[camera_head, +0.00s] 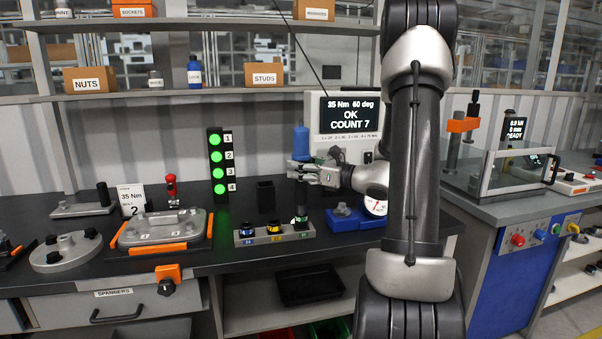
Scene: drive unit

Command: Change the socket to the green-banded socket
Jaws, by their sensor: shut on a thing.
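My gripper (302,172) reaches in from the right, fingers pointing left, above the bench. It is shut on an upright tool with a blue body (301,141); its dark lower part (300,196) extends down below the fingers. The grey socket rack (262,239) stands below, with a blue-banded socket (247,237) at left, a yellow-banded socket (274,227) in the middle and the green-banded socket (301,221) at right. The tool's lower end is directly over the green-banded place. I cannot tell whether they touch or are joined.
A black open box (265,195) stands behind the rack. A blue fixture (345,217) and round dial (376,207) are to its right. A grey cover in an orange-edged tray (160,231) lies left. Four-lamp tower (216,162) glows green.

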